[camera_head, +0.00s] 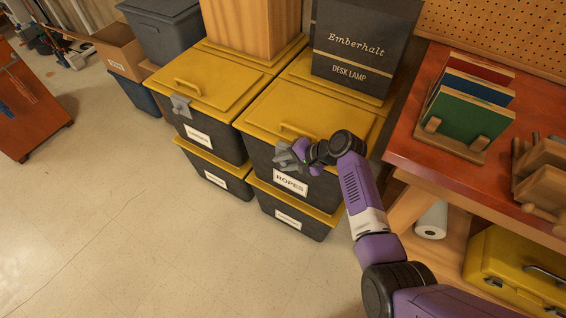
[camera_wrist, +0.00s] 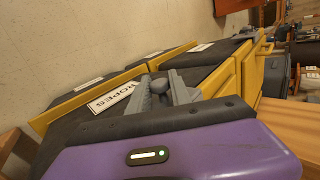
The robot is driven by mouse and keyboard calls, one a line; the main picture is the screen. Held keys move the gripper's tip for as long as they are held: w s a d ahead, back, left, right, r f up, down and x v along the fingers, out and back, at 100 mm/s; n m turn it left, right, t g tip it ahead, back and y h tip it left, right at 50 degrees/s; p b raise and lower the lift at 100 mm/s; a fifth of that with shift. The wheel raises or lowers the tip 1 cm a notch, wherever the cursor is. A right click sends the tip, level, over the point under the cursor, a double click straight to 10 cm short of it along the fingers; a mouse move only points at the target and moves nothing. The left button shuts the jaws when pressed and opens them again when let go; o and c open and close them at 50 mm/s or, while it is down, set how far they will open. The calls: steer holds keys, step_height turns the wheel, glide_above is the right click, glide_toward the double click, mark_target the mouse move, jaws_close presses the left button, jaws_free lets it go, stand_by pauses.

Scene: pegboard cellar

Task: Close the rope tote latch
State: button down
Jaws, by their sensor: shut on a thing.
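The rope tote (camera_head: 262,153) is a dark grey bin with a yellow lid (camera_head: 325,112) and a white ROPES label (camera_head: 290,182) on its front. The label also shows in the wrist view (camera_wrist: 112,97). My gripper (camera_head: 287,153) is at the tote's upper front edge, just above the label. In the wrist view its two grey fingers reach toward the tote front, shut on a small dark grey piece between them, which appears to be the latch (camera_wrist: 159,86). The fingers hide most of it, so I cannot tell how the latch sits against the lid. The lid lies flat.
A similar yellow-lidded tote (camera_head: 215,130) with a grey latch (camera_head: 181,106) stands to the left. More totes are stacked beneath both. A dark Emberhalt desk lamp box (camera_head: 362,50) rests on the rope tote's lid. A red-topped workbench (camera_head: 430,130) stands at right.

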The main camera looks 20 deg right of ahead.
stand_by(0.4)
steer(key=c, duration=1.2)
jaws_free()
step_height(320, 180, up, 20)
steer(key=shift+p, duration=0.8)
